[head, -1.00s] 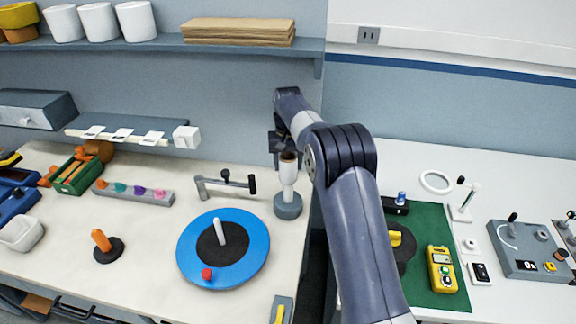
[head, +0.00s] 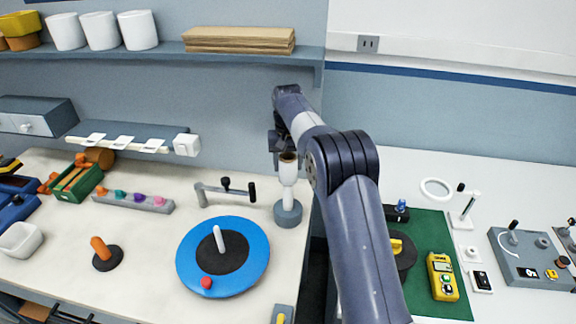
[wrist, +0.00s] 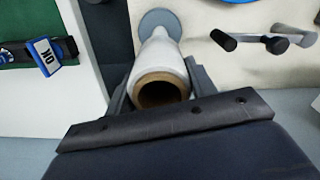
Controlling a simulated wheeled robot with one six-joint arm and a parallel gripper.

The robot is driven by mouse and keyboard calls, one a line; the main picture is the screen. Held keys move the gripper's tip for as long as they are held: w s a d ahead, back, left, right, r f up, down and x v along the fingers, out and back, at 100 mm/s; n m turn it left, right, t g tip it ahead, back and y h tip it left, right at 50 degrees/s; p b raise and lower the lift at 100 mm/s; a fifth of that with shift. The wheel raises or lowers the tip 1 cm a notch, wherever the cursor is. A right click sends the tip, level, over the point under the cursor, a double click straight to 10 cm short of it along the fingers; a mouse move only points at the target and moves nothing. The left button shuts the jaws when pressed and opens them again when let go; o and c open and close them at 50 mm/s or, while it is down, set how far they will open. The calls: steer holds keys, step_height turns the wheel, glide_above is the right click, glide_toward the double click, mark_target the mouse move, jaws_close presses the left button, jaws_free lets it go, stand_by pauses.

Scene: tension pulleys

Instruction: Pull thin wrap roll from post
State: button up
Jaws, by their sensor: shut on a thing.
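The thin wrap roll (head: 288,172) is a narrow white roll with a brown cardboard core. It stands upright above the round grey base (head: 288,213) of its post, at the right end of the pale bench. My gripper (head: 283,148) is shut on its upper part from behind. In the wrist view the roll (wrist: 160,58) sits between the two fingers (wrist: 160,88), its open brown end facing the camera and the grey base (wrist: 160,20) beyond. The post inside the roll is hidden, so I cannot tell how far the roll still surrounds it.
A grey bracket with a black handle (head: 226,188) stands just left of the roll. A blue disc (head: 252,240) with a white peg lies in front. A shelf (head: 160,52) runs above, ending near my arm. A green mat (head: 430,235) with a yellow meter lies right.

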steer(key=shift+r, duration=0.6)
steer(key=shift+r, duration=2)
